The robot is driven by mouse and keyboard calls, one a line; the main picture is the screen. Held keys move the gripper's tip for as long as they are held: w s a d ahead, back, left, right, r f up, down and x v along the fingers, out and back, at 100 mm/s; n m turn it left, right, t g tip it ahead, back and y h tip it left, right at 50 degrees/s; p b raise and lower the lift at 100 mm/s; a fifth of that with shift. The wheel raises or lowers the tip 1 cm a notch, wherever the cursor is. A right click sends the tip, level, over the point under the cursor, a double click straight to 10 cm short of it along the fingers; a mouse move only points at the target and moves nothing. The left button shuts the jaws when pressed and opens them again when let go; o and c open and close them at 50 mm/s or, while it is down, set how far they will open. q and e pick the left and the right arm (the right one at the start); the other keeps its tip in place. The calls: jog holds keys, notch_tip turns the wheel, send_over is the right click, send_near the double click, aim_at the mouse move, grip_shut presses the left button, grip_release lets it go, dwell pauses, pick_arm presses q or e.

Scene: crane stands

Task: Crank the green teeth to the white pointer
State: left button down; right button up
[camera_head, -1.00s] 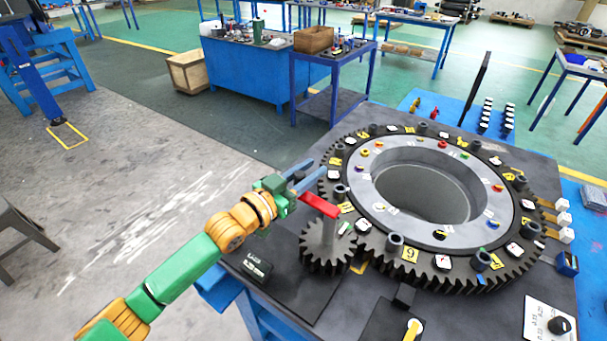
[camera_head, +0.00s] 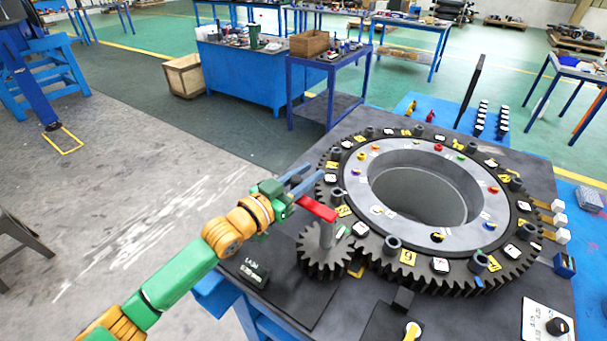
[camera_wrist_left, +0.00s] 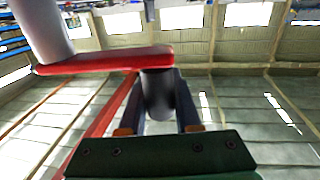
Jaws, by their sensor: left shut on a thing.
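The big dark toothed ring (camera_head: 330,178) lies flat on the bench, with tags and short posts around its top. A small pinion gear (camera_head: 324,262) meshes with its left front side. A red crank arm (camera_head: 317,209) sits on top of the pinion's grey shaft. My left gripper (camera_head: 300,186) is at the crank's outer end. In the left wrist view its fingers are shut around the dark cylindrical handle (camera_wrist_left: 158,95) below the red arm (camera_wrist_left: 105,60). A small green mark shows near the mesh; I cannot clearly make out green teeth or the white pointer.
White blocks (camera_head: 558,206) on brown strips stand by the ring's right side. A dark upright plate (camera_head: 472,90) rises behind it. A small dark display box (camera_head: 255,272) is left of the pinion. A yellow-handled control (camera_head: 412,331) and a knob panel (camera_head: 549,322) are in front.

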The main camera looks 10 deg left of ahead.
pick_arm(q)
jog(key=shift+d, duration=0.1)
jog(key=c, duration=0.9)
grip_release()
jog(key=o, duration=0.3)
jog(key=shift+d, duration=0.25)
jog(key=b+v, duration=0.1)
jog(key=v, duration=0.5)
jog(key=shift+s, duration=0.35)
jog(key=shift+f, duration=0.1)
